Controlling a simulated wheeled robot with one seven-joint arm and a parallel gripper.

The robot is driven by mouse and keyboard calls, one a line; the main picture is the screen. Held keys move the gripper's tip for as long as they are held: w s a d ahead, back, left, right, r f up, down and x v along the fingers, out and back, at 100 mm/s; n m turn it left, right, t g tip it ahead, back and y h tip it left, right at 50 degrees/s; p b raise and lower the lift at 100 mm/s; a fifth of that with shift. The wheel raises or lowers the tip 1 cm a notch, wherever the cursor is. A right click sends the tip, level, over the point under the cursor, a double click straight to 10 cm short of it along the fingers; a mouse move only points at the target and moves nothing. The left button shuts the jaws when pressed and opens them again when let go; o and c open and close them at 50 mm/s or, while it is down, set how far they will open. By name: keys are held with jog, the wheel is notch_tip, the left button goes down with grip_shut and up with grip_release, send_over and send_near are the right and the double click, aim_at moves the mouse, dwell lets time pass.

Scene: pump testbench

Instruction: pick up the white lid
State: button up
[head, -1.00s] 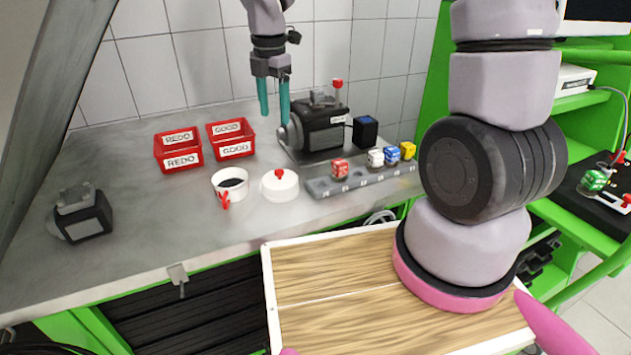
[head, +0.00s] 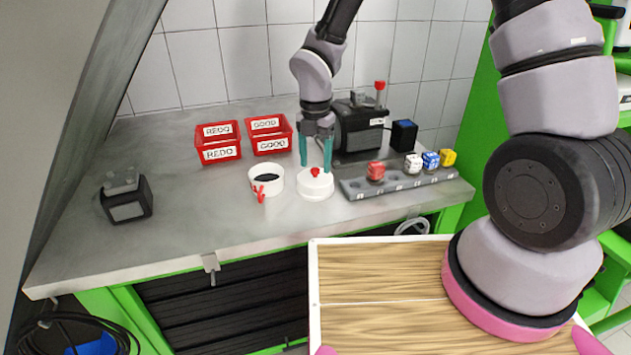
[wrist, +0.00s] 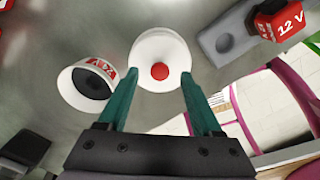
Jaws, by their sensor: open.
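The white lid (head: 315,186) is round with a red knob on top and lies on the grey bench. In the wrist view the lid (wrist: 163,52) is ahead of and between my fingers, with its red knob near the middle. My gripper (head: 315,162) points down just above the lid, its two teal fingers open. In the wrist view my gripper (wrist: 158,85) is open and empty, with a finger towards each side of the lid. I cannot tell whether the fingertips touch it.
A white cup (head: 266,180) with dark contents and a red part stands just left of the lid. A grey rack (head: 408,182) with coloured blocks is close to the right. Two red bins (head: 218,143) and a black pump (head: 357,128) stand behind. The bench front is clear.

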jog(key=shift+f, duration=0.75)
grip_shut()
